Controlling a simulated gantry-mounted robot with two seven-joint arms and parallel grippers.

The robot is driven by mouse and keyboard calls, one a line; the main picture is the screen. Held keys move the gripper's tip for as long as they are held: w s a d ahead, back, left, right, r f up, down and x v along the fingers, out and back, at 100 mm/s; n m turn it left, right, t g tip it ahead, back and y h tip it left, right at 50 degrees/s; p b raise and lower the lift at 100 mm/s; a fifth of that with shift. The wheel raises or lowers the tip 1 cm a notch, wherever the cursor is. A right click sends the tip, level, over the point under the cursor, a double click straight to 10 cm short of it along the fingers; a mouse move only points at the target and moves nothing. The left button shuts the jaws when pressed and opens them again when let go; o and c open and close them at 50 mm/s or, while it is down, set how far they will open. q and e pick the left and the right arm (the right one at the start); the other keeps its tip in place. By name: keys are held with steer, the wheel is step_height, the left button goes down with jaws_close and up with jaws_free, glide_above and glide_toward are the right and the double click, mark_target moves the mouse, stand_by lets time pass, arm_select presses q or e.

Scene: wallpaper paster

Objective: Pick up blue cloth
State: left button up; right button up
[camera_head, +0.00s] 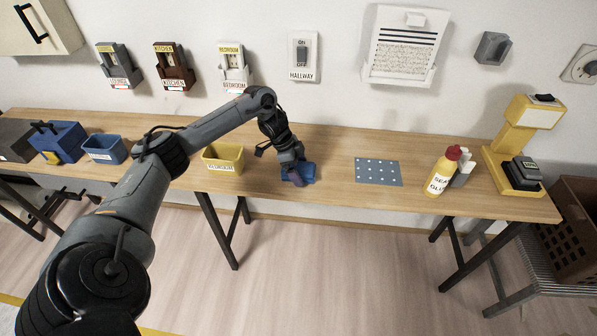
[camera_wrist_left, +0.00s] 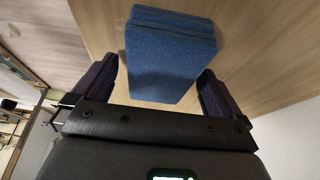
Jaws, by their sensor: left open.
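The blue cloth (camera_wrist_left: 170,58) is a folded, block-like stack on the wooden table. In the head view, the cloth (camera_head: 309,172) lies near the middle of the table, partly hidden by my left gripper (camera_head: 294,179). In the left wrist view, my left gripper (camera_wrist_left: 163,88) is open. Its two dark fingers stand on either side of the cloth's near end, with a gap at each side. My right gripper is not in view.
A yellow bin (camera_head: 223,158) stands left of the cloth and a blue bin (camera_head: 105,149) farther left. A dotted blue-grey mat (camera_head: 378,172) lies to the right, then a glue bottle (camera_head: 442,172) and a yellow device (camera_head: 515,140). The table between cloth and mat is clear.

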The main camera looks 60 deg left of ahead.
mark_target(304, 167)
arm_select(q)
steer(key=shift+f+p, duration=0.25)
steer(key=shift+p, duration=0.1)
stand_by(0.5)
steer(key=shift+c, duration=0.5)
steer(key=c, duration=0.9)
steer(key=shift+r+b, duration=0.15)
steer(key=shift+b, duration=0.4)
step_height(304, 167, up, 4)
steer(key=shift+r+p, duration=0.25)
steer(key=shift+p, duration=0.5)
steer(key=w+d+r+p, duration=0.1)
steer(key=w+d+r, duration=0.1)
steer(key=d, duration=0.1)
steer(key=w+d+r+p, duration=0.1)
steer(key=w+d+r, duration=0.1)
steer(key=w+d, duration=0.1)
steer(key=w+d+r+p, duration=0.2)
steer(key=d, duration=0.1)
steer(key=shift+w+r, duration=0.25)
steer(key=shift+r, duration=0.1)
